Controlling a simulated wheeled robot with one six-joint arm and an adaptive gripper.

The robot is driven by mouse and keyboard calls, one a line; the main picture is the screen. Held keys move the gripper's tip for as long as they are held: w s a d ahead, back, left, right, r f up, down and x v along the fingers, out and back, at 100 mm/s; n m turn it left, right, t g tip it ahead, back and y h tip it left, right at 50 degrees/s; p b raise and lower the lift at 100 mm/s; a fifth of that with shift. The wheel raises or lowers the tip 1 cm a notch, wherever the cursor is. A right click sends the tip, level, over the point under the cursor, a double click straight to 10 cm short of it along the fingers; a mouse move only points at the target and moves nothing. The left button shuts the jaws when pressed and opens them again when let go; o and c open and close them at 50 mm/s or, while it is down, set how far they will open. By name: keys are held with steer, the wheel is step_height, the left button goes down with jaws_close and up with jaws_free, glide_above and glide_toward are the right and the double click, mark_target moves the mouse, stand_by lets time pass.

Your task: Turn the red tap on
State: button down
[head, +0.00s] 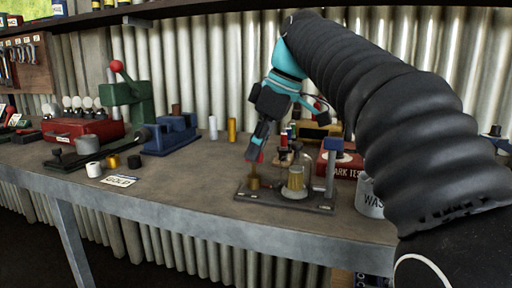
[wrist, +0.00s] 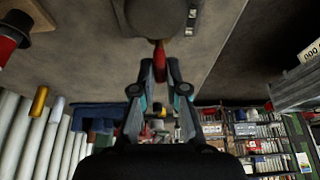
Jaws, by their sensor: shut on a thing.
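The red tap (head: 261,157) sits above a brass fitting (head: 253,182) at the left end of a dark base plate (head: 285,203) on the bench. My gripper (head: 257,150) reaches down from above and is shut on the red tap. In the wrist view the red tap (wrist: 160,50) shows between the fingertips of my gripper (wrist: 160,64). The fingers hide part of the tap, so its exact turn angle is hard to tell.
On the same base plate stand a glass-covered brass part (head: 295,180) and a post with a blue top (head: 332,160). A red box (head: 345,162) and a pale can (head: 368,200) stand to the right. A green press (head: 135,98) and blue vise (head: 175,135) stand left.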

steer(key=c, duration=1.2)
jaws_free()
steer(key=w+v, duration=0.1)
steer(key=v, duration=0.6)
steer(key=shift+s+r, duration=0.15)
steer(key=shift+s, duration=0.4)
steer(key=shift+d, duration=0.1)
steer(key=shift+s, duration=0.1)
